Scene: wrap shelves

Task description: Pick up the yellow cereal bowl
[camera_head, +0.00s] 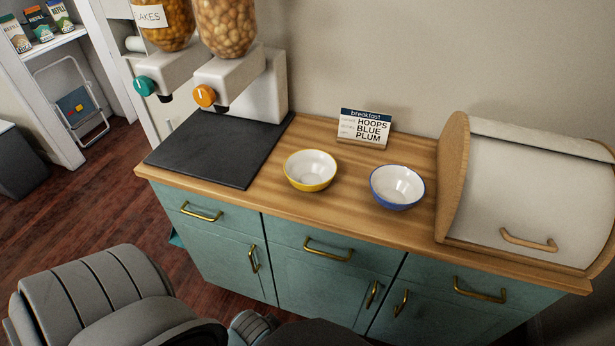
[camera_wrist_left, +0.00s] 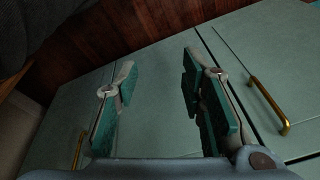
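The yellow cereal bowl (camera_head: 310,171), white inside with a yellow outside, stands upright on the wooden counter (camera_head: 270,200), left of a blue bowl (camera_head: 397,187). The two bowls are apart. My left gripper (camera_wrist_left: 157,80) shows in the left wrist view, its two fingers spread with nothing between them, in front of the green cabinet doors. It does not show in the head view, and the bowl is not in the left wrist view. My right gripper is in neither view.
A cereal dispenser (camera_head: 266,90) stands on a dark mat (camera_head: 218,150) at the left. A breakfast sign (camera_head: 363,129) stands behind the bowls. A white bread box (camera_head: 535,190) fills the right end. Brass handles (camera_wrist_left: 268,100) stick out from the cabinet fronts.

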